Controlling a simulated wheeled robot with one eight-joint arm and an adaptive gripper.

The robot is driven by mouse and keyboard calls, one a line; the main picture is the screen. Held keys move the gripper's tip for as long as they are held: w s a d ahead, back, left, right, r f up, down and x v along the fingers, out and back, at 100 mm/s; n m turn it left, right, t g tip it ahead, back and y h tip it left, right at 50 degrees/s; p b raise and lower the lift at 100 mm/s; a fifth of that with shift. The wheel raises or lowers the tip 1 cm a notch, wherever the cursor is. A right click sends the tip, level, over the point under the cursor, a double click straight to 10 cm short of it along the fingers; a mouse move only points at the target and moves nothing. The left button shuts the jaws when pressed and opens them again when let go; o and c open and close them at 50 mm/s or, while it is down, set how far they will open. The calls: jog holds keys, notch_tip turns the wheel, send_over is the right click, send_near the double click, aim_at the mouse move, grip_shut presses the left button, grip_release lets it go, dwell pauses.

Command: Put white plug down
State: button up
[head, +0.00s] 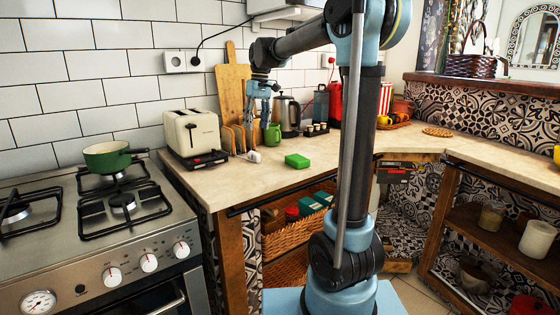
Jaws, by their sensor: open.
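A small white object (254,156), which looks like the white plug, lies on the beige counter (240,182) just in front of the wooden rack. My gripper (262,118) hangs above the counter, pointing down, above and slightly right of the plug in the picture. It is apart from the plug, with a clear gap between them. Its jaws are open and I see nothing held in them. The fingers are small in this view, so their fine detail is hard to make out.
A cream toaster (192,131) stands left of the wooden rack (238,137). A green mug (272,134) and a kettle (288,113) stand behind. A green block (297,160) lies right of the plug. The counter's front strip is clear. A stove (95,230) adjoins at left.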

jog(key=s+d+f+m+t, duration=0.1)
jog(key=s+d+f+m, duration=0.1)
jog(key=s+d+f, duration=0.45)
jog(key=s+d+f+m+t, duration=0.1)
jog(key=s+d+f, duration=0.2)
jog(key=s+d, duration=0.65)
jog(key=s+d+f+m, duration=0.1)
jog(key=s+d+f, duration=0.1)
jog(key=s+f, duration=0.6)
jog(key=s+d+f+m+t+h, duration=0.1)
jog(key=s+d+f+m, duration=0.1)
jog(key=s+f, duration=0.6)
jog(key=shift+s+d+m, duration=0.3)
jog(key=shift+s, duration=0.05)
jog(key=shift+w+f, duration=0.25)
jog(key=shift+w, duration=0.1)
